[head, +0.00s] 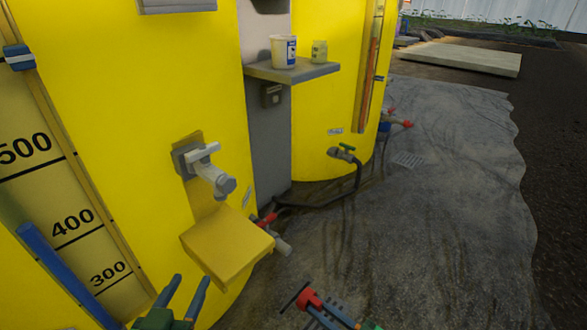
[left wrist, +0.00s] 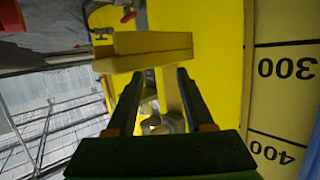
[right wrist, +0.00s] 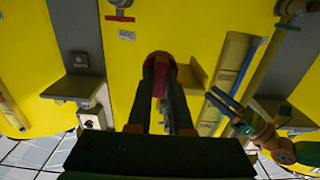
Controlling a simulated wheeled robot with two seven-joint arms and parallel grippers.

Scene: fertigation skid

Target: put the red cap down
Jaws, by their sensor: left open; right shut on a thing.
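The red cap (head: 308,298) is held at the tips of my right gripper (head: 316,308), low in the head view, over the dark ground sheet. In the right wrist view the red cap (right wrist: 159,62) shows between the two shut fingers. My left gripper (head: 188,284) is open and empty, just below the yellow shelf (head: 228,243) on the tank. In the left wrist view its open fingers (left wrist: 157,85) point toward the yellow shelf (left wrist: 150,60). A grey tap (head: 215,178) sits above that shelf, its outlet uncovered as far as I can see.
A grey shelf (head: 290,72) holds a white cup (head: 284,52) and a small jar (head: 319,51). The ground sheet (head: 440,230) is mostly clear at right.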

